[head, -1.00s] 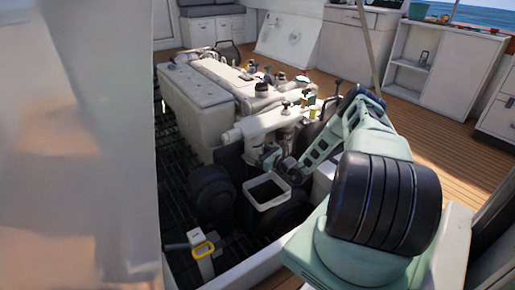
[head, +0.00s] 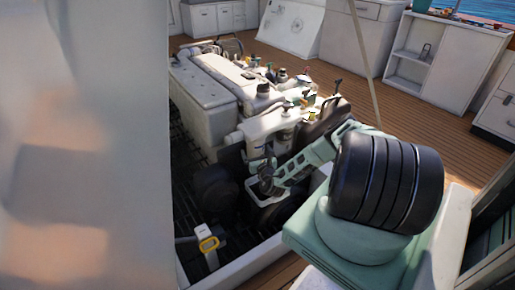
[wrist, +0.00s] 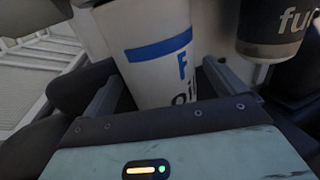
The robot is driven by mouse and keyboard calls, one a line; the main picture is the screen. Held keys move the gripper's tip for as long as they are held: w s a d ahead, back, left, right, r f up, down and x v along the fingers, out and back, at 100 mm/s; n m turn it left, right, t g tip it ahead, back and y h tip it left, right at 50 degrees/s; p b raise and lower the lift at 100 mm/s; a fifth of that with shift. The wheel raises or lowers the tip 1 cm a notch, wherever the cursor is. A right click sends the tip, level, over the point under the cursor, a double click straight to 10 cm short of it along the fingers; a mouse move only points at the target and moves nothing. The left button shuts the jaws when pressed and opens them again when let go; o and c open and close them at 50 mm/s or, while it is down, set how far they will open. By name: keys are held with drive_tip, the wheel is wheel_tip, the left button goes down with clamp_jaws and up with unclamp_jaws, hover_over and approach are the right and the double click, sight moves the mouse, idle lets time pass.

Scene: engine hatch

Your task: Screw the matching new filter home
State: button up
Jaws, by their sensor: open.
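A white filter (wrist: 158,50) with a blue band and partly readable dark lettering, including "oi", fills the upper middle of the wrist view. My gripper (wrist: 165,88) is open, with one finger on each side of this filter's lower part. I cannot tell whether the fingers touch it. A dark filter (wrist: 275,28) with a grey band lettered "fu" hangs to the right, outside the fingers. In the head view my gripper (head: 267,180) is low at the near end of the engine (head: 222,92); the filters are too small there to tell apart. The tops of both filters are cut off.
The hatch edge (head: 262,262) runs along the front. Wooden deck (head: 400,120) lies open to the right.

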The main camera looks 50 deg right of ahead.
drive_tip(key=c, duration=1.4)
drive_tip(key=shift+d+n+t+y+b, duration=0.35)
drive_tip(key=shift+n+y, duration=0.25)
drive_tip(key=shift+y, duration=0.2)
drive_tip(key=shift+f+n+t+y+b, duration=0.1)
drive_tip(key=shift+n+t+y+b, duration=0.25)
drive_tip(key=shift+n+y, duration=0.2)
drive_tip(key=shift+a+y, duration=0.1)
drive_tip(key=shift+y, duration=0.45)
drive_tip(key=shift+s+d+f+n+t+y+b, duration=0.1)
drive_tip(key=shift+d+n+t+y+b, duration=0.2)
drive_tip(key=shift+n+y+b, duration=1.05)
drive_tip(key=shift+y, duration=0.45)
drive_tip(key=shift+a+r+y, duration=0.1)
drive_tip(key=shift+r+y, duration=0.1)
drive_tip(key=shift+y, duration=0.1)
